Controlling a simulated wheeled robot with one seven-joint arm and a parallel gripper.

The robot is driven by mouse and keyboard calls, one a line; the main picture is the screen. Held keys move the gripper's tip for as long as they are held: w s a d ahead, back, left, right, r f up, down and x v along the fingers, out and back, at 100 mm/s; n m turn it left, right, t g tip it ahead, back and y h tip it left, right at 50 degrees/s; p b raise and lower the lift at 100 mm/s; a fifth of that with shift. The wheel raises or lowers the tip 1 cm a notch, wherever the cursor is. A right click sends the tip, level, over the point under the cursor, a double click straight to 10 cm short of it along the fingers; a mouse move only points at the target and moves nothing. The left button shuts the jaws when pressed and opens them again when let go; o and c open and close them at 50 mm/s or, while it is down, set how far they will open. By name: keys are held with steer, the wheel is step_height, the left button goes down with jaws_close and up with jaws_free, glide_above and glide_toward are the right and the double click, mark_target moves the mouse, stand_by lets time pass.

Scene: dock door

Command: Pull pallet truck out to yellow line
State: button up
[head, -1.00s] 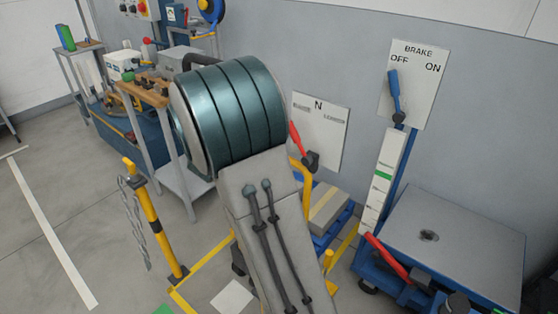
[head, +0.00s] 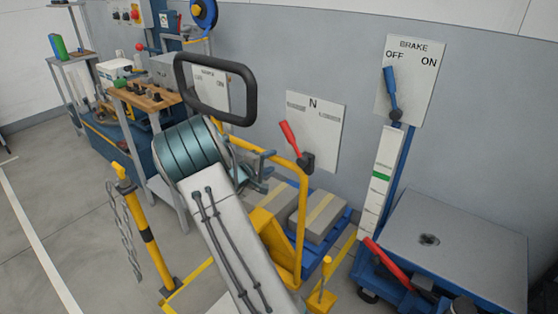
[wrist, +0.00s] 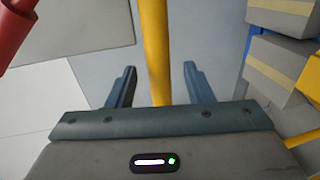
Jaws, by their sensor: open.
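The yellow pallet truck (head: 270,242) stands at mid-picture in the head view, partly hidden behind my arm. Its black loop handle (head: 253,98) rises above my wrist. A yellow tube (head: 301,220) bends down on its right side. My gripper (head: 264,170) is open beside the tube's upper part. In the wrist view a yellow tube (wrist: 156,45) runs upright between the open fingers (wrist: 160,85), with gaps on both sides. I cannot tell how deep it sits between them. Yellow floor marking (head: 188,287) shows at lower left, partly covered by my arm.
A blue pallet with grey boxes (head: 322,215) stands behind the truck. A yellow post (head: 148,235) with a chain is at left. A blue lift table (head: 455,235) and the brake board (head: 411,80) are at right. Open floor (head: 90,255) lies at left.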

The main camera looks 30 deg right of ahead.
mark_target(279, 157)
steer(key=x, duration=0.5)
steer(key=shift+w+d+f+b, duration=0.1)
steer(key=shift+w+d+b, duration=0.05)
steer(key=shift+d+b, duration=0.15)
jaws_close()
